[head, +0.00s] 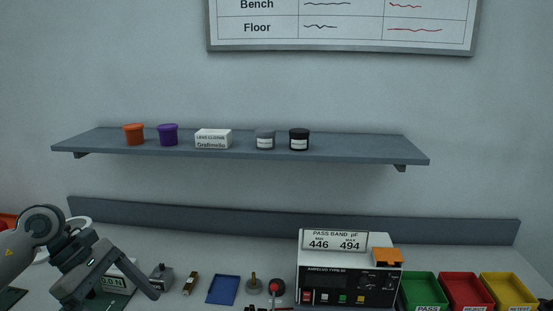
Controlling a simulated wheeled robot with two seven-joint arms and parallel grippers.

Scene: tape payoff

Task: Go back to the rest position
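My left gripper (110,292) hangs over the left part of the bench at the lower left. Its two fingers look spread apart, and nothing shows between them except a force gauge reading 0.0 N (118,282) on the bench behind. The gripper partly hides that gauge. My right gripper is not in view.
A shelf (350,148) holds tubs and a white box. On the bench are a small grey fixture (161,277), a blue tray (223,289), a meter (345,283) and green (423,290), red (466,290) and yellow (508,290) bins.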

